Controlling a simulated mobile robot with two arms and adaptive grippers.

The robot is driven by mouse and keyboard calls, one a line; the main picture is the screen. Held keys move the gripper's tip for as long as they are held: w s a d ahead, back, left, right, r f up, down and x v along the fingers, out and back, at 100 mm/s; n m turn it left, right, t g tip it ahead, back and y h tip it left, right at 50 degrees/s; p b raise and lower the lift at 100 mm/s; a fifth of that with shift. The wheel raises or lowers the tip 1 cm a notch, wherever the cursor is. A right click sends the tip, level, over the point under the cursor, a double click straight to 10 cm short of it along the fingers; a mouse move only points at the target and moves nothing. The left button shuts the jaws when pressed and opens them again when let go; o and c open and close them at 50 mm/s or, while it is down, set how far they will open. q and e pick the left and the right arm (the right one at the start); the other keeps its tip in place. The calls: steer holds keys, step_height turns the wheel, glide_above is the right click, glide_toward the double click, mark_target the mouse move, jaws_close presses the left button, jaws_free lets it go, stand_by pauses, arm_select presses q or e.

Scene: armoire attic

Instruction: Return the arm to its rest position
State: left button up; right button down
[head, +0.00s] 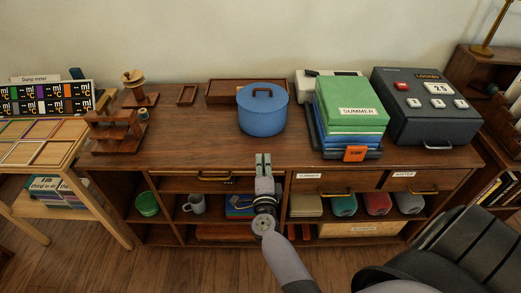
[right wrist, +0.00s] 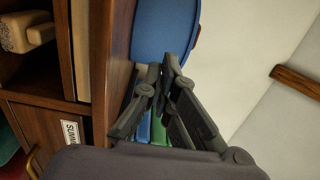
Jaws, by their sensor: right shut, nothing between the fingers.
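My right gripper (head: 263,162) is in the middle of the head view, in front of the wooden cabinet's front edge and below the blue pot (head: 262,112) in the picture. Its fingers point towards the cabinet and are shut with nothing between them. In the right wrist view the gripper's fingertips (right wrist: 164,66) are close together, with the blue pot (right wrist: 163,28) beyond them. The pot has its lid on and stands on the cabinet top, apart from the gripper as far as I can see. My left gripper is not in view.
The cabinet top (head: 190,135) also bears a green and blue stack labelled SUMMER (head: 350,110), a dark locker box (head: 425,105) and a wooden stand (head: 117,130). Drawer handles (head: 213,177) stick out below. A side table (head: 70,170) stands left. Floor (head: 130,265) shows in front.

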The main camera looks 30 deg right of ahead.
steer(key=s+a+f+n+g+y, duration=0.2)
steer(key=s+a+f+n+y, duration=0.25)
steer(key=f, duration=0.55)
steer(key=s+a+f+n+g+y, duration=0.1)
steer(key=s+a+f+n+y, duration=0.1)
steer(key=s+a+f+n, duration=0.45)
steer(key=s+a+f+n+g+y, duration=0.25)
steer(key=f+n, duration=0.35)
steer(key=f, duration=0.8)
steer(key=s+d+f+n+g, duration=0.1)
steer(key=s+f+n+g, duration=0.2)
steer(key=s, duration=0.8)
steer(key=s+d+f+n+g, duration=0.2)
steer(key=s+f+n+g, duration=0.1)
steer(key=s+f, duration=0.4)
steer(key=s+d+f+n+g+p, duration=0.1)
steer(key=s+f, duration=0.4)
steer(key=s, duration=0.9)
steer(key=shift+s+d+n+g, duration=0.35)
steer(key=shift+d+n+g, duration=0.35)
steer(key=shift+n+g, duration=0.45)
